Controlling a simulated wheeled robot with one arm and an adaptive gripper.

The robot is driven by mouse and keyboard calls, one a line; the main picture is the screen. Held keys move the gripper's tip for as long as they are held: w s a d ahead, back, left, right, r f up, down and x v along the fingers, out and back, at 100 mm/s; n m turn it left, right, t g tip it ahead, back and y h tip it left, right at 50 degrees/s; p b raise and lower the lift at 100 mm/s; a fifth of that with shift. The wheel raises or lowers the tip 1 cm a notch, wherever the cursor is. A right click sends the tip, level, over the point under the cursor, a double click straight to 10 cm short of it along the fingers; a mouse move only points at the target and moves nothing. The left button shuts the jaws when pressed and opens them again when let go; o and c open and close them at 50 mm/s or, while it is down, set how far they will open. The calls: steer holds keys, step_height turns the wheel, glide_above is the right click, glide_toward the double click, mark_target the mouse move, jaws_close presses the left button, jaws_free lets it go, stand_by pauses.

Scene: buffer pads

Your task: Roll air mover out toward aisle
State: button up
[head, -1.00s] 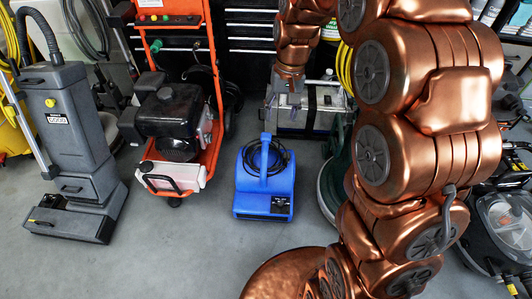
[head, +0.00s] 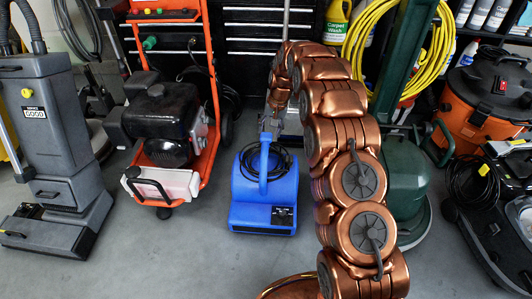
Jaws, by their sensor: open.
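The air mover (head: 263,213) is a squat blue box with an upright blue handle and a black cord coiled around the handle. It stands on the grey floor in the middle of the head view, front face toward me. My copper arm rises on its right and bends over, with its end pointing down behind the handle. My gripper (head: 273,119) is small and partly hidden there, just above and behind the handle top. It is open. I cannot tell whether it touches the handle.
An orange-framed pressure washer (head: 168,140) stands close on the left, with a grey upright machine (head: 50,135) beyond it. A green floor machine (head: 408,190) stands right, near an orange vacuum (head: 487,100). A black tool cabinet (head: 252,55) is behind. Floor in front is clear.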

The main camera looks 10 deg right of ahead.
mark_target(266, 145)
steer(key=shift+w+a+f+b, duration=0.2)
steer(key=shift+f+b, duration=0.2)
steer(key=shift+f, duration=1.15)
steer(key=shift+w+a+f+b, duration=0.15)
steer(key=shift+a+f+b, duration=0.15)
steer(key=shift+f, duration=1.25)
steer(key=shift+w+a+f+b, duration=0.2)
steer(key=shift+f+b, duration=0.25)
steer(key=shift+f, duration=1.1)
steer(key=shift+c, duration=0.2)
jaws_close()
